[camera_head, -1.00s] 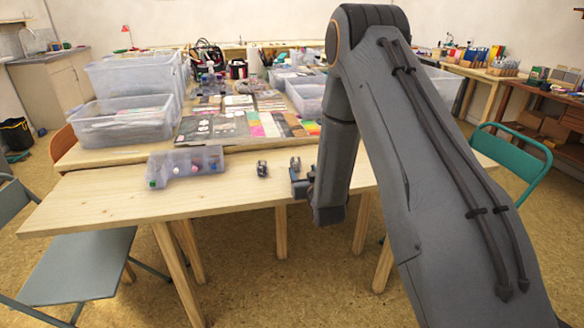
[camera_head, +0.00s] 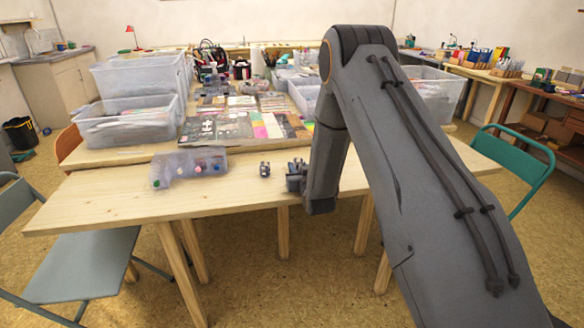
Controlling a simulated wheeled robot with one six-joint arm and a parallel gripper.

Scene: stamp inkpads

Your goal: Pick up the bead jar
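I cannot single out the bead jar with certainty. A small grey object (camera_head: 265,170) stands on the near wooden table, left of my gripper. A similar small grey shape (camera_head: 297,165) shows right beside my gripper, partly hidden by it. My gripper (camera_head: 292,183) is low over the table's middle, at the end of my grey arm, pointing left. It is small and dark, and its fingers cannot be made out. A clear grey box (camera_head: 180,163) to the left has small coloured round things at its front; they are too small to identify.
The near table (camera_head: 110,198) is bare at its left and along its front edge. Behind it, another table holds clear plastic bins (camera_head: 130,122) and colourful sheets (camera_head: 265,127). A grey chair (camera_head: 85,265) and a green chair (camera_head: 525,160) flank the table.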

